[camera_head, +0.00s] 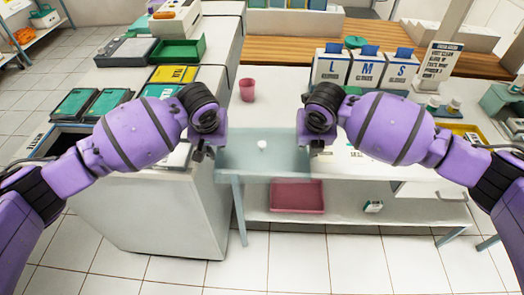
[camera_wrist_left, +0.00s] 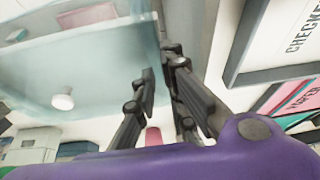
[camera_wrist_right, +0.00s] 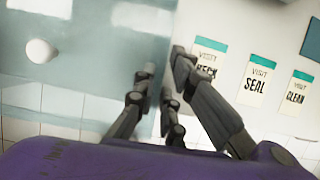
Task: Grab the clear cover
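The clear cover (camera_head: 240,150) is a see-through bluish sheet with a white knob (camera_head: 262,145) on it. It spans the gap between my two grippers at the front edge of the white table. My left gripper (camera_head: 203,152) is at its left edge; in the left wrist view its fingers (camera_wrist_left: 160,66) close around the edge of the cover (camera_wrist_left: 105,65). My right gripper (camera_head: 316,146) is at its right edge; in the right wrist view its fingers (camera_wrist_right: 163,62) close around the edge of the cover (camera_wrist_right: 100,50). The exact finger contact is partly hidden.
A pink cup (camera_head: 247,90) stands behind the cover on the white table (camera_head: 275,107). Boxes marked L, M and S (camera_head: 365,68) stand behind my right arm. A grey cabinet (camera_head: 165,215) is at left. A pink tray (camera_head: 297,195) lies on the lower shelf. The tiled floor in front is clear.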

